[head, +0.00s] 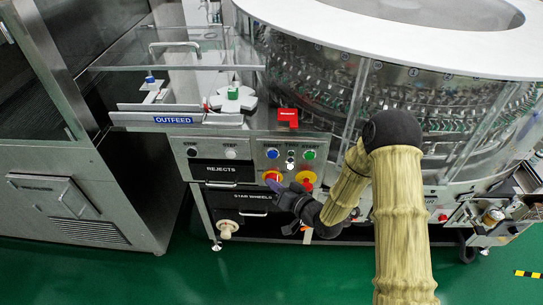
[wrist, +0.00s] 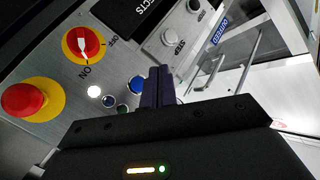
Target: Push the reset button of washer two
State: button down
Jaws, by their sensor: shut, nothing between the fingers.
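The washer's steel control panel (head: 256,150) carries a blue button (head: 272,153), a green button (head: 309,154) and small controls between them. The small lettering above these buttons is hard to read. In the wrist view the blue button (wrist: 137,84) is partly covered, just left of my fingers. My gripper (head: 270,183) is shut and empty, its dark fingers in front of the panel, below the blue button in the head view. In the wrist view my gripper (wrist: 157,70) points toward the panel beside the blue button. I cannot tell whether it touches the panel.
A red switch on a yellow plate (wrist: 83,45) and a red emergency stop (wrist: 24,100) are close by on the panel. Grey buttons (head: 230,153) sit to the left. A red block (head: 288,117) stands above the panel. Green floor is clear in front.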

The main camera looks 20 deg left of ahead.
aim_at(272, 155)
jog(key=w+a, duration=0.2)
jog(key=w, duration=0.6)
dwell(1.7)
jog(key=shift+s, duration=0.1)
jog(key=shift+w+b, duration=0.35)
jog(key=shift+w, duration=0.25)
